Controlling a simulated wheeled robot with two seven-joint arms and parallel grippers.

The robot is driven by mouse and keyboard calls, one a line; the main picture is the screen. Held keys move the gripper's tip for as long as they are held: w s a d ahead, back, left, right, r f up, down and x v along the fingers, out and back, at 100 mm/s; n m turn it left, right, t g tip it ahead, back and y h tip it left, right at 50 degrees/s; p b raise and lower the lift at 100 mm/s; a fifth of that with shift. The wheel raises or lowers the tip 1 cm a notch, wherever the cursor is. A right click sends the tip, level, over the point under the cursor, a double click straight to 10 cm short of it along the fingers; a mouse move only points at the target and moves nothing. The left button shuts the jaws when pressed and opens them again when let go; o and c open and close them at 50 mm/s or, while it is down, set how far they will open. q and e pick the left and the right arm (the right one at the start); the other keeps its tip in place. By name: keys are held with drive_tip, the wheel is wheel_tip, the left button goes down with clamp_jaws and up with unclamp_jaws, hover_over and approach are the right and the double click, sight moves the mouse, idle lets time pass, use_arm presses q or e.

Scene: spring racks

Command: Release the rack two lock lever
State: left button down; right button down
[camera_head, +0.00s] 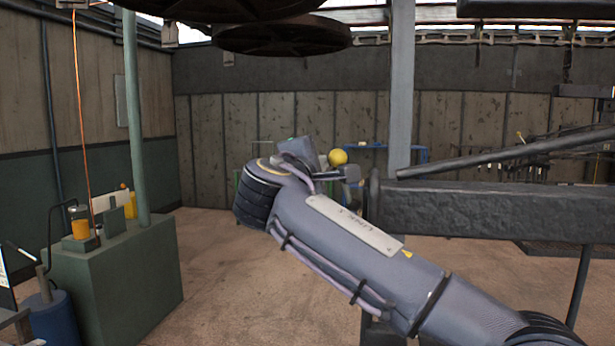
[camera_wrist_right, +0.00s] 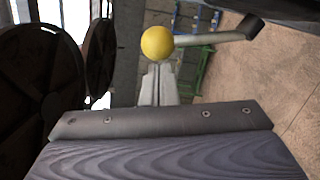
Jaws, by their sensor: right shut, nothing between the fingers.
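A yellow ball knob (camera_head: 337,157) shows just past the end of my right arm in the head view. My right gripper (camera_wrist_right: 158,70) is shut and empty. Its fingertips point at the knob and line up just below it in that view; I cannot tell whether they touch. In the head view my wrist hides most of the fingers. My left gripper is not in view.
A heavy dark beam (camera_head: 480,211) with a slanted rod (camera_head: 500,154) above it stands right of the knob. A grey post (camera_head: 401,90) rises behind. A green cabinet (camera_head: 112,280) stands at left. Large dark discs (camera_head: 283,36) hang overhead. Floor between is clear.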

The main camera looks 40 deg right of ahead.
sight(343, 155)
drive_tip(key=m, duration=0.1)
drive_tip(key=s+d+r+m, duration=0.1)
drive_tip(key=shift+s+d+m, duration=0.1)
drive_tip(key=shift+s+m, duration=0.15)
drive_tip(key=shift+m, duration=0.15)
drive_tip(key=shift+s+d+r+m+y+b, duration=0.2)
drive_tip(key=shift+s+d+m+b, duration=0.15)
drive_tip(key=shift+m, duration=0.25)
drive_tip(key=shift+s+d+r+m+y+b, duration=0.2)
drive_tip(key=shift+s+d+m, duration=0.1)
drive_tip(key=shift+s+m, duration=0.25)
drive_tip(key=shift+d+m, duration=0.15)
drive_tip(key=shift+m, duration=0.2)
